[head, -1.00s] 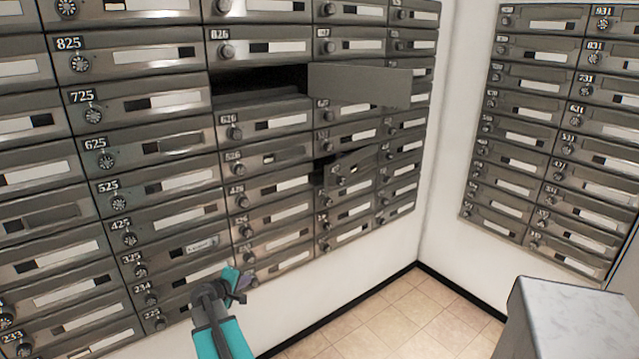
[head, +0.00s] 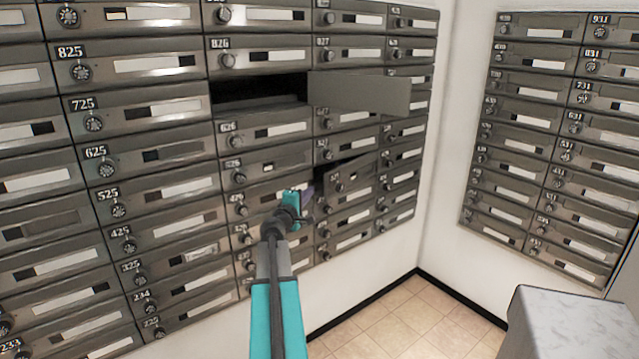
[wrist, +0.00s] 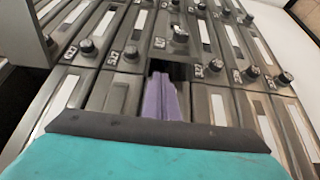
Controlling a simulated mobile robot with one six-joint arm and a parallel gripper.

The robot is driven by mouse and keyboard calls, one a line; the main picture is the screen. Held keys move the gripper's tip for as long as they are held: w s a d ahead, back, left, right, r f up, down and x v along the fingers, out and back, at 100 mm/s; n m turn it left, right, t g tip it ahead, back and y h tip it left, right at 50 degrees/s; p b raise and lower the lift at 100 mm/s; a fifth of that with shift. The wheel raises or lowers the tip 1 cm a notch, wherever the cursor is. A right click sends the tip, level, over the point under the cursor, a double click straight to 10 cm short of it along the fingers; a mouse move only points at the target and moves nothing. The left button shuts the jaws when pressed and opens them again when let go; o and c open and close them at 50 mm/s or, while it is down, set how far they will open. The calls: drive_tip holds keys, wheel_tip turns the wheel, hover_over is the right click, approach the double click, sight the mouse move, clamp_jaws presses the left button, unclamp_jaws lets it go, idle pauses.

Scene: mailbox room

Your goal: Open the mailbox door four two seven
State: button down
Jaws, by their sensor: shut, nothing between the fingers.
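A mailbox door (head: 350,173) in the third column stands ajar and tilted. Its number is too small to read, but its place below the 827 column fits 427. In the wrist view a door (wrist: 180,35) sits skewed above a dark gap. My gripper (head: 306,199), with teal and purple parts, is just left of and below the ajar door. In the wrist view its purple fingers (wrist: 163,97) are together and empty, at the edge of the dark gap. I cannot tell whether they touch the door.
Higher up, another door (head: 360,93) is swung wide open beside a dark empty box (head: 260,92). A second mailbox bank (head: 540,140) covers the right wall. A grey-topped block (head: 570,320) stands at the lower right. Tiled floor (head: 420,320) is clear between.

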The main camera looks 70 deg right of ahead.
drive_tip(key=shift+d, duration=0.1)
drive_tip(key=d+p, duration=0.2)
drive_tip(key=d, duration=0.7)
drive_tip(key=shift+d, duration=0.4)
drive_tip(key=shift+s, duration=0.1)
idle(0.3)
